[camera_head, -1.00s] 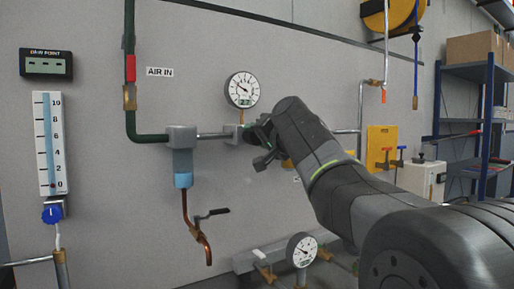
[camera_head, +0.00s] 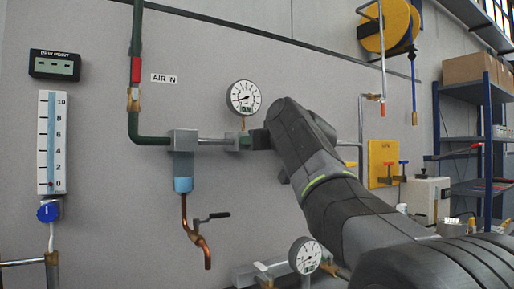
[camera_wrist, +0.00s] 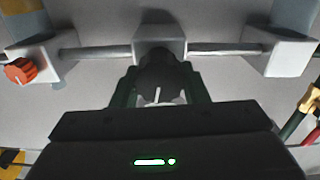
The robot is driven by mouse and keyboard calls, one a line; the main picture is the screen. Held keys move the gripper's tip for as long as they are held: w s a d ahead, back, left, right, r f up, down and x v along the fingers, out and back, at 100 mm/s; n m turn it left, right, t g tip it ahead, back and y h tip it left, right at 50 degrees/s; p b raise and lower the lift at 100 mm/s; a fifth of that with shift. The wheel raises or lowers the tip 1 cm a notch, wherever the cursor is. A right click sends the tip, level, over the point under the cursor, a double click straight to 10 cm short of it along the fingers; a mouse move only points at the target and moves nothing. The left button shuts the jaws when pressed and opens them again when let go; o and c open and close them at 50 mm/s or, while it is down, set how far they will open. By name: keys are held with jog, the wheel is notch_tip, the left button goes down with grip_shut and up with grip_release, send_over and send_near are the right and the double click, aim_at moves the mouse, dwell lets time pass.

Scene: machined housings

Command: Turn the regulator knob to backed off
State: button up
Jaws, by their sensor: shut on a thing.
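The regulator is a grey block on the horizontal pipe, seen in the wrist view (camera_wrist: 160,30) and partly in the head view (camera_head: 232,142). Its dark round knob (camera_wrist: 165,72) shows in the wrist view, with a white pointer line running toward the bottom of the picture. My gripper (camera_wrist: 162,92) is shut on the knob, one finger on each side. In the head view my gripper (camera_head: 259,139) is against the regulator and hides the knob. The round gauge (camera_head: 243,97) above the regulator has its needle pointing left and slightly down.
Left of the regulator are a grey filter with a blue bowl (camera_head: 183,184) and a copper drain pipe (camera_head: 196,232). A second gauge (camera_head: 305,255) sits below. The wrist view shows an orange knob (camera_wrist: 20,71) on a neighbouring block and a red handle (camera_wrist: 292,127).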

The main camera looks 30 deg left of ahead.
jog(key=shift+a+f+n+b, duration=0.15)
jog(key=shift+n+b, duration=0.3)
jog(key=shift+n, duration=0.65)
jog(key=o, duration=1)
jog(key=shift+c, duration=0.2)
jog(key=shift+d, duration=0.2)
jog(key=shift+s+d, duration=0.2)
jog(key=shift+d, duration=0.1)
jog(key=v, duration=1.3)
